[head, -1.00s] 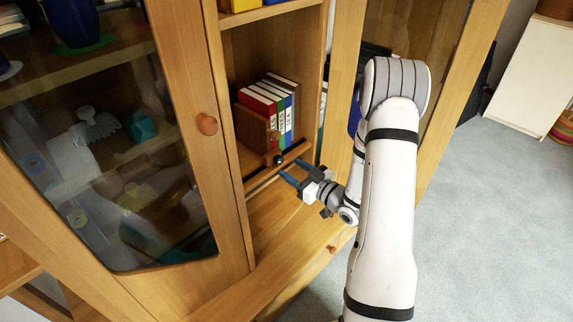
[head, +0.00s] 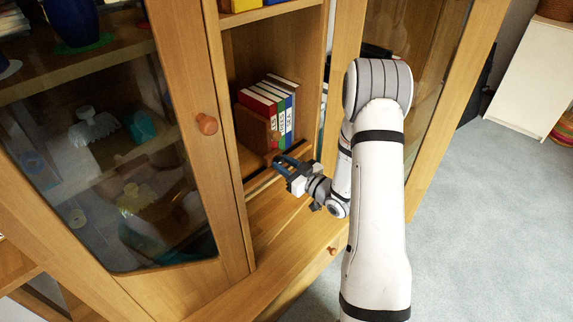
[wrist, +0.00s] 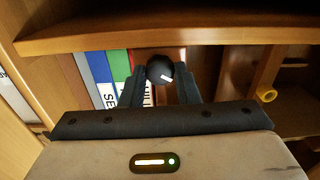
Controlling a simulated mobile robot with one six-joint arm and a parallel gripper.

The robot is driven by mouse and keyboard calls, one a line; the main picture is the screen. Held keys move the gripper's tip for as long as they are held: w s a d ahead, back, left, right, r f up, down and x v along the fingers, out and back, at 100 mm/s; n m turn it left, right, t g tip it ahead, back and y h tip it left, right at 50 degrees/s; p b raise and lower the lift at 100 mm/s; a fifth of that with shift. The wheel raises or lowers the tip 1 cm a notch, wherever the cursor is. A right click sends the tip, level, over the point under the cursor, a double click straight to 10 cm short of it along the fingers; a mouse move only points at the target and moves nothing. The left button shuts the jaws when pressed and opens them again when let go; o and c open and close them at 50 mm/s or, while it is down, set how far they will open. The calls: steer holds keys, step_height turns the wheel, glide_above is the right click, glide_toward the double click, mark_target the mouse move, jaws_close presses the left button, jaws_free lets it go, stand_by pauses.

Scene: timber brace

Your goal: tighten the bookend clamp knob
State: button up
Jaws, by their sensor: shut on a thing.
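A black round knob (wrist: 160,69) with a white mark shows in the wrist view. It sits between the two dark fingers of my gripper (wrist: 159,80), which are shut on its sides. In the head view my gripper (head: 280,162), with blue fingers, reaches the shelf's front edge and hides the knob. The wooden bookend (head: 252,128) stands upright at the left of a row of red, green, blue and white books (head: 281,105). The books also show in the wrist view (wrist: 100,72). The rest of the clamp is mostly hidden by the gripper.
A wooden shelf board (wrist: 200,37) crosses the upper wrist view. A yellow-ended piece (wrist: 266,93) is to the right there. In the head view a glass cabinet door with a round wooden pull (head: 206,124) stands left of the bay. Open grey floor (head: 490,220) lies to the right.

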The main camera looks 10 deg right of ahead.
steer(key=shift+c, duration=1.3)
steer(key=shift+d, duration=0.1)
steer(key=shift+m, duration=0.4)
steer(key=m+p, duration=0.1)
steer(key=m, duration=0.1)
steer(key=shift+r+m, duration=0.1)
steer(key=shift+m, duration=0.2)
steer(key=shift+m+p, duration=0.65)
steer(key=shift+m, duration=1.35)
